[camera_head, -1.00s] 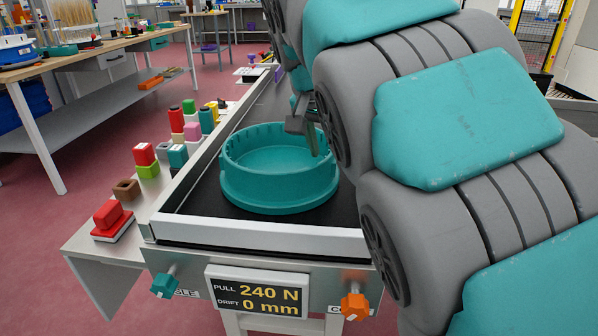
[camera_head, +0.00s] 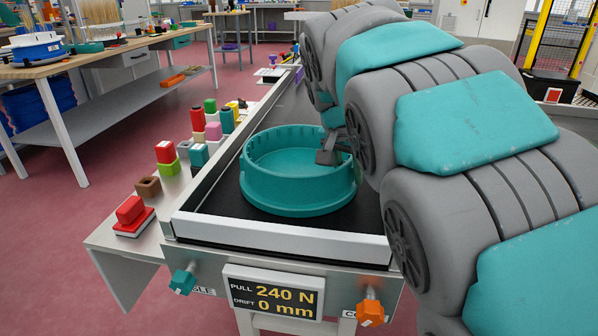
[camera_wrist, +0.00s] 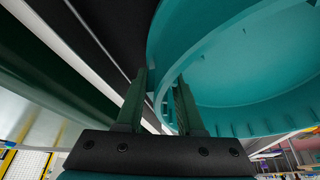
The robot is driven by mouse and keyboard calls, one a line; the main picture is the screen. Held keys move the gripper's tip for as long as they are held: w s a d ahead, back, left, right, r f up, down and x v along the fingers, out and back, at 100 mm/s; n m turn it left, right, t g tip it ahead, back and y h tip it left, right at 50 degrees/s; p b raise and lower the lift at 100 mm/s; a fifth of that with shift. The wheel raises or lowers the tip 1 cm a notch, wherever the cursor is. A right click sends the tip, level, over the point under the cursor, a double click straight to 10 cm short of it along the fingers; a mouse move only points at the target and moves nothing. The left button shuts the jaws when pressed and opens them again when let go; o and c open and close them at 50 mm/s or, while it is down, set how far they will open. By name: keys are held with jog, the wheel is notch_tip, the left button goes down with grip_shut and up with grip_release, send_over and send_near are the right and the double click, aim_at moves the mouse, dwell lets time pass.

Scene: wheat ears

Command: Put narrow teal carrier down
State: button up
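The narrow teal carrier (camera_head: 295,190) is a round, open ring-shaped tray with a notched rim. It sits level over the black belt of the bench, near its front end; I cannot tell whether its whole base touches. My gripper is at the carrier's right rim, partly hidden by my arm in the head view (camera_head: 333,152). In the wrist view my gripper (camera_wrist: 162,82) has one finger outside the carrier's wall (camera_wrist: 210,45) and one inside. The fingers are close around the wall and appear shut on it.
A pale front bar (camera_head: 280,237) edges the belt (camera_head: 222,200). Several coloured blocks (camera_head: 200,155) stand on the ledge to the left, with a red block (camera_head: 131,210) at the front. A PULL and DRIFT display (camera_head: 272,293) hangs between teal and orange knobs. The belt behind the carrier is clear.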

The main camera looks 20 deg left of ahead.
grip_shut()
dwell(1.1)
